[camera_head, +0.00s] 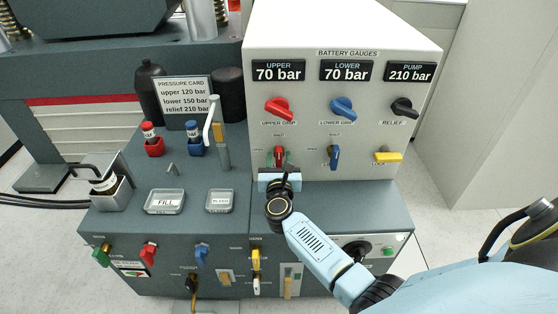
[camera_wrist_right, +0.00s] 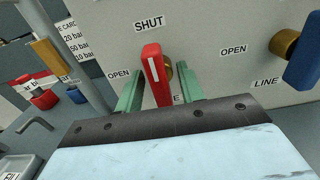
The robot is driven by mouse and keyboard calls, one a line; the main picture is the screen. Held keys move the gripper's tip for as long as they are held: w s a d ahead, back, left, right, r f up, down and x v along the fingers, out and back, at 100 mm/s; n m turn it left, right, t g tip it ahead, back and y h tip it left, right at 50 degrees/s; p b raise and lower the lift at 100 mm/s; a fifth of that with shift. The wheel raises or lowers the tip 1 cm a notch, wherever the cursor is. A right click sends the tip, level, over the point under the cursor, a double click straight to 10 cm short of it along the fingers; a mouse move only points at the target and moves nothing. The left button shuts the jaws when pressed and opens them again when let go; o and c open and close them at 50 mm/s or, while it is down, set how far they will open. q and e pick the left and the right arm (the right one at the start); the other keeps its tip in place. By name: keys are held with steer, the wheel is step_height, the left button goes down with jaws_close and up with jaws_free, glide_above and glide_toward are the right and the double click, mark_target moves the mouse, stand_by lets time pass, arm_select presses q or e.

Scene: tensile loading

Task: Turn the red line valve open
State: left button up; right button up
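The red line valve (camera_head: 279,156) is on the lower left of the white gauge panel. In the right wrist view its red lever handle (camera_wrist_right: 155,74) stands nearly upright with a white stripe, its top towards the SHUT label, and OPEN is printed to its left. My right gripper (camera_head: 280,174) is at the handle. In the wrist view its two green fingers (camera_wrist_right: 160,92) stand apart, one on each side of the handle, with a visible gap on the right side. Part of the brass stem shows behind the handle. My left gripper is not in view.
The blue line valve (camera_head: 334,156) is just right of the red one, with a yellow lever (camera_head: 388,157) further right. Red (camera_head: 279,108) and blue (camera_head: 343,107) knobs sit above.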

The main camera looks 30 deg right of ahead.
jaws_close()
